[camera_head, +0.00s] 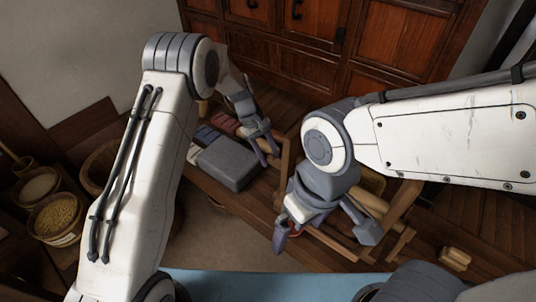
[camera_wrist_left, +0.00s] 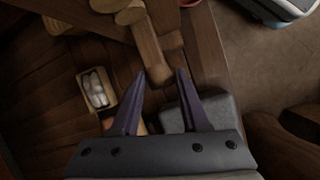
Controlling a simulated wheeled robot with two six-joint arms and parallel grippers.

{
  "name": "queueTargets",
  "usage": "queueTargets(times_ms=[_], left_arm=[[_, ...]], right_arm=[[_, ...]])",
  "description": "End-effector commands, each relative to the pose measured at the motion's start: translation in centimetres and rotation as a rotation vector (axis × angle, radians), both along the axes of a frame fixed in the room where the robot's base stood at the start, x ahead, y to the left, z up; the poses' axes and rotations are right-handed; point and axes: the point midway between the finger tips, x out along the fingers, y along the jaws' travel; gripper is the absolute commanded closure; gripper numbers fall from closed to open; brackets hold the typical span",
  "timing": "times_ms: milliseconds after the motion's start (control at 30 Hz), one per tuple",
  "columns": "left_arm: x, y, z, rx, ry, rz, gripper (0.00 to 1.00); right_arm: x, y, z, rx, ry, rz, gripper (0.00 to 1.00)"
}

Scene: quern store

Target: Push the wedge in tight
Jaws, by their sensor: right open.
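My left gripper (camera_head: 269,156) is above the bench, between a grey block (camera_head: 231,162) and a wooden frame (camera_head: 402,203). In the left wrist view its two fingers (camera_wrist_left: 160,75) are apart, with the end of a wooden bar (camera_wrist_left: 146,45) showing between them; I cannot tell whether they touch it. My right gripper (camera_head: 325,238) is open over the front of the frame and hides part of it. A pale rounded wooden piece (camera_head: 375,204) lies within the frame. I cannot tell for certain which wooden piece is the wedge.
A small pale wooden block (camera_head: 455,258) lies at the right. Red and blue folded-looking items (camera_head: 223,123) lie behind the grey block. Tubs of grain (camera_head: 56,216) stand at the left. A wooden cabinet (camera_head: 310,22) closes off the back.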

Motion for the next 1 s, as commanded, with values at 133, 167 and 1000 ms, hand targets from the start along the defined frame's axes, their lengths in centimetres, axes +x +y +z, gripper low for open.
queueTargets(times_ms=[133, 167, 1000], left_arm=[[0.01, 0.02, 0.02, 0.000, 0.000, 0.000, 1.00], [0.01, 0.02, 0.02, 0.000, 0.000, 0.000, 1.00], [0.08, 0.05, 0.09, 0.000, -0.003, -0.001, 1.00]], right_arm=[[0.00, 0.00, 0.00, 0.000, 0.000, 0.000, 0.00], [0.00, 0.00, 0.00, 0.000, 0.000, 0.000, 0.00], [0.00, 0.00, 0.01, 0.000, 0.000, 0.000, 0.00]])
